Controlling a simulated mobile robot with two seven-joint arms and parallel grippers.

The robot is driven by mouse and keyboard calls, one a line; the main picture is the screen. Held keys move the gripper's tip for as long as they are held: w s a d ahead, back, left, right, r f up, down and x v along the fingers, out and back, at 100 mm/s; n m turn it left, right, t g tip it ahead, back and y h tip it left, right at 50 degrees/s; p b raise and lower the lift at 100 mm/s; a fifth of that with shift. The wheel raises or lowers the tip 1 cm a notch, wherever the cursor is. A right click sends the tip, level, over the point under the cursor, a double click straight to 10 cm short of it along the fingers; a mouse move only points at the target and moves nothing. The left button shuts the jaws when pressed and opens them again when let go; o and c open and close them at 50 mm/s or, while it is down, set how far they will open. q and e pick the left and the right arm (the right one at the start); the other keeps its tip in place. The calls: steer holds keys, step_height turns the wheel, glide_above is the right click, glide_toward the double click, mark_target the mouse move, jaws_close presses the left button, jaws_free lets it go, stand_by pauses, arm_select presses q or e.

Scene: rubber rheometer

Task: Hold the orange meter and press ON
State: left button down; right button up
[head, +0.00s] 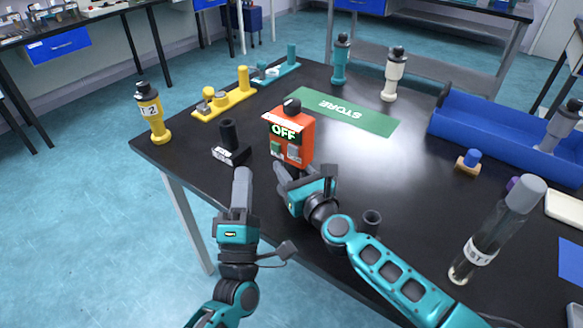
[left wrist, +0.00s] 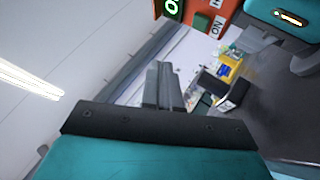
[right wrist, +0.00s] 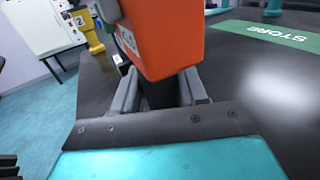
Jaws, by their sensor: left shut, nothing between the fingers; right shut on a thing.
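The orange meter (head: 292,137) stands upright near the front left of the black table, with a green-lit display reading OFF and a black knob on top. My right gripper (head: 292,178) is shut on the lower part of the meter; in the right wrist view its fingers (right wrist: 157,95) close around a dark part below the orange body (right wrist: 165,35). My left gripper (head: 242,180) is shut and empty, in front of and to the left of the meter. In the left wrist view its fingertips (left wrist: 162,75) are together, and the meter's ON label (left wrist: 205,22) shows above them, apart from them.
A black holder (head: 231,150) stands just left of the meter. A yellow device (head: 151,112) and yellow rack (head: 222,98) are at the left edge. The green STORE mat (head: 385,124) lies behind. A blue bin (head: 500,138) and a clear bottle (head: 490,235) are at right.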

mark_target(276, 147)
arm_select(q)
steer(key=shift+a, duration=0.1)
steer(key=shift+s+a+r, duration=0.15)
steer(key=shift+s+a, duration=0.8)
steer(key=shift+s, duration=0.2)
steer(key=w+d, duration=0.5)
steer(key=w, duration=0.2)
steer(key=shift+w+d, duration=0.15)
steer(key=shift+d, duration=0.05)
stand_by(1.6)
steer(key=shift+w+d, duration=0.15)
steer(key=shift+w, duration=0.1)
steer(key=shift+w+d, duration=0.1)
stand_by(0.4)
